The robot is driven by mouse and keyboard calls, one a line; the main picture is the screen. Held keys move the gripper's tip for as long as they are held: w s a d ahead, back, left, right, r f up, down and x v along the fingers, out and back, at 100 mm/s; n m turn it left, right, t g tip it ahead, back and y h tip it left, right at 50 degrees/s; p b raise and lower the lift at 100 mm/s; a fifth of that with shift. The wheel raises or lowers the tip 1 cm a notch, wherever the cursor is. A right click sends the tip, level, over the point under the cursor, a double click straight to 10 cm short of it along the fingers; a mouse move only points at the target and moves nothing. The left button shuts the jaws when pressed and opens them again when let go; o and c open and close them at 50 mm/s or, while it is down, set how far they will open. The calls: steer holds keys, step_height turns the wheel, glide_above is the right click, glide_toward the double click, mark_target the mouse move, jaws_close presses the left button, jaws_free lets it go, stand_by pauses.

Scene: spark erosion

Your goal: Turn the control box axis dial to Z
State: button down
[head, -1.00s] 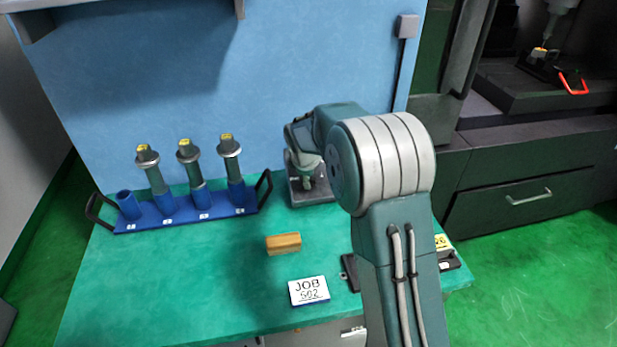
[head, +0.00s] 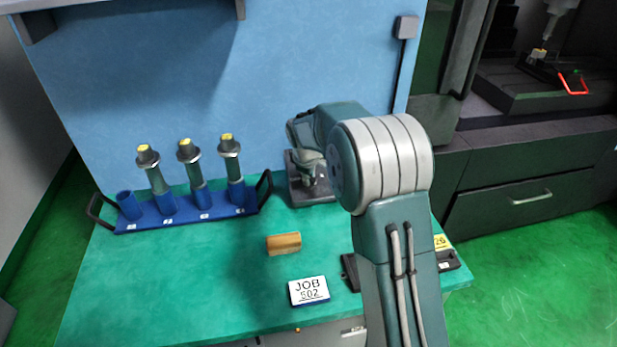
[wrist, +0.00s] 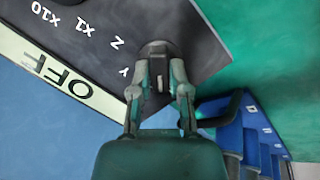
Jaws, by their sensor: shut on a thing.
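The control box (wrist: 190,25) shows in the wrist view as a dark face with white marks "x10", "x1", "Z" and "Y". Its round dark dial (wrist: 158,48) sits near the box's edge, close to the "Z" and "Y" marks. My gripper (wrist: 158,90) is shut on the dial's knob, one finger on each side. Which mark the dial points to I cannot tell. In the head view the dark control box (head: 297,196) stands at the back of the bench, and my gripper (head: 314,178) is over it, partly hidden by my arm.
A light plate reading "OFF" (wrist: 50,75) borders the box. A blue rack (head: 185,216) with several tool holders stands left on the green bench. A tan block (head: 284,243) and a "JOB 502" sign (head: 309,290) lie in front. The bench's left front is clear.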

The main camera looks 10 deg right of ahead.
steer(key=m, duration=0.5)
steer(key=shift+d+f+m+y, duration=0.1)
steer(key=shift+f+m+y, duration=0.15)
steer(key=shift+m+y, duration=0.05)
steer(key=m, duration=0.3)
steer(key=m+y, duration=0.1)
steer(key=m, duration=0.2)
steer(key=shift+s+d+g, duration=0.1)
steer(key=shift+g, duration=0.2)
steer(key=m, duration=0.5)
steer(key=shift+d+y, duration=0.1)
steer(key=shift+y, duration=0.3)
steer(key=m+t, duration=0.1)
steer(key=m, duration=0.4)
steer(key=shift+s+f+m, duration=0.1)
steer(key=shift+s+m, duration=0.05)
steer(key=shift+m, duration=0.25)
steer(key=c, duration=0.6)
jaws_free()
